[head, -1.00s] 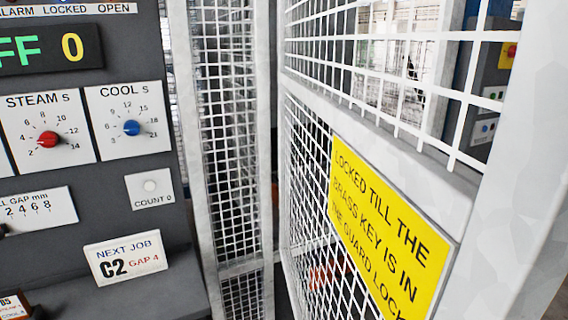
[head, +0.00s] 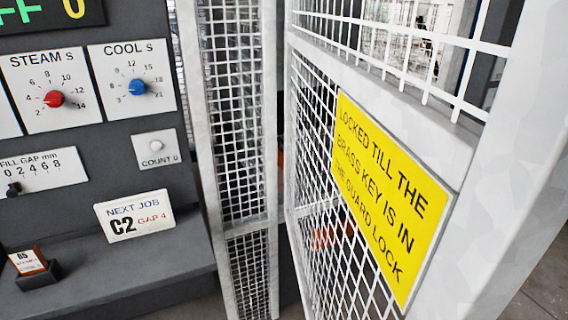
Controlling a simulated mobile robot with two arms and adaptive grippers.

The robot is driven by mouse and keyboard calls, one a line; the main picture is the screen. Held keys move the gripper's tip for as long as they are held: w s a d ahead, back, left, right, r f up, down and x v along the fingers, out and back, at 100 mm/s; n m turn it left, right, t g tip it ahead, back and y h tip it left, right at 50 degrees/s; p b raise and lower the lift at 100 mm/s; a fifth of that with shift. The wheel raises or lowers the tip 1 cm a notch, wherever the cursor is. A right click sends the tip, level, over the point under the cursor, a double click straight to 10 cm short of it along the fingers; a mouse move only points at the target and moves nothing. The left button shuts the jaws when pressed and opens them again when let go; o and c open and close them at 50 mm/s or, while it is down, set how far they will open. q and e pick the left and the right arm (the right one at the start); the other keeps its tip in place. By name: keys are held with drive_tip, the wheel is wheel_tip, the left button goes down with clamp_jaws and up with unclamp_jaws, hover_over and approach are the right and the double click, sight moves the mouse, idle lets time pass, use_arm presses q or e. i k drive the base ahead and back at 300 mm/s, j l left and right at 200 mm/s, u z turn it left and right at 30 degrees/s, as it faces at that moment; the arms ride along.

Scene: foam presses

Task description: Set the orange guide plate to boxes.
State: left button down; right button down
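No orange guide plate can be made out in the head view. A dark grey control panel (head: 110,75) stands at the left, with a white FILL GAP mm scale (head: 42,170) at its left edge. The scale's dark slider (head: 13,189) sits near its left end. A card (head: 134,215) on the ledge reads NEXT JOB, C2, GAP 4. A small orange-brown block with a label (head: 28,261) stands in a dark holder at the lower left; its label is too small to read fully. Neither of my grippers is in view.
A white mesh guard door (head: 470,220) fills the right side, with a yellow sign (head: 390,195) about the brass key and guard lock. A mesh post panel (head: 240,130) stands mid-view. A red STEAM knob (head: 54,98) and blue COOL knob (head: 137,87) are on the panel.

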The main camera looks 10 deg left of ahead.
sight(279, 150)
drive_tip(key=l+u, duration=0.1)
drive_tip(key=l, duration=0.95)
drive_tip(key=k+l+u, duration=0.1)
drive_tip(key=l, duration=0.95)
drive_tip(key=i+l+u, duration=0.15)
drive_tip(key=i+l, duration=0.35)
drive_tip(key=i, duration=0.25)
drive_tip(key=i+l+u, duration=0.1)
drive_tip(key=i+l, duration=0.5)
drive_tip(key=i+j, duration=0.15)
drive_tip(key=i, duration=0.4)
drive_tip(key=i+j+u, duration=0.1)
drive_tip(key=i, duration=0.45)
